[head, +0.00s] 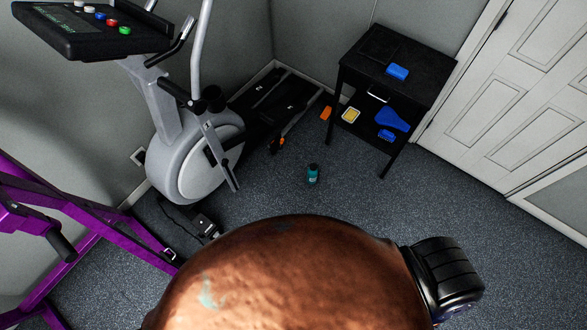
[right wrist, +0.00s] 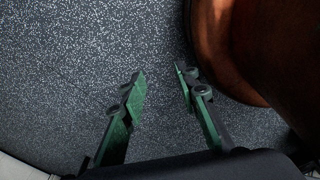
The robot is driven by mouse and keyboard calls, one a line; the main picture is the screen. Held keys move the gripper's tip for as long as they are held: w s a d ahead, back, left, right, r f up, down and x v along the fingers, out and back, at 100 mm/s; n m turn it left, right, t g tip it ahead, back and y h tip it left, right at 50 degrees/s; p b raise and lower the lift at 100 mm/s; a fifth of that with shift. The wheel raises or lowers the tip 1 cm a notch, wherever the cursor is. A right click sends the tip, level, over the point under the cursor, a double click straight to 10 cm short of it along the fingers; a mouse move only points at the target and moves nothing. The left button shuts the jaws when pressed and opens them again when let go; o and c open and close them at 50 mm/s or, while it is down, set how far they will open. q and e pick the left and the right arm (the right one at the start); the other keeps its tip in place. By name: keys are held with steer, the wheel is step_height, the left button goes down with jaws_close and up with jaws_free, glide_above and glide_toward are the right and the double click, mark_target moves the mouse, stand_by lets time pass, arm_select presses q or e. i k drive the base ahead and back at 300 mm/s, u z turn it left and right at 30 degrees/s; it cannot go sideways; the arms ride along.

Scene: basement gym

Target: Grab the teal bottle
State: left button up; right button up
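The teal bottle (head: 313,174) has a dark cap and stands on the speckled grey floor, near the middle of the head view. It is in front of the black side table and to the right of the exercise bike. My right gripper (right wrist: 160,72) shows in the right wrist view with its green-padded fingers apart and only floor between them. The bottle does not show in that view. Neither gripper shows in the head view, so I cannot tell how far the right one is from the bottle.
A grey exercise bike (head: 195,160) stands at the left, with a purple frame (head: 110,230) at the lower left. A black side table (head: 425,68) with blue items and a yellow one stands behind, beside a white door (head: 525,90). Floor around the bottle is mostly clear.

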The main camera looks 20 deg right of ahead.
mark_target(311, 178)
steer(key=z, duration=0.1)
steer(key=i, duration=0.9)
steer(key=z, duration=0.55)
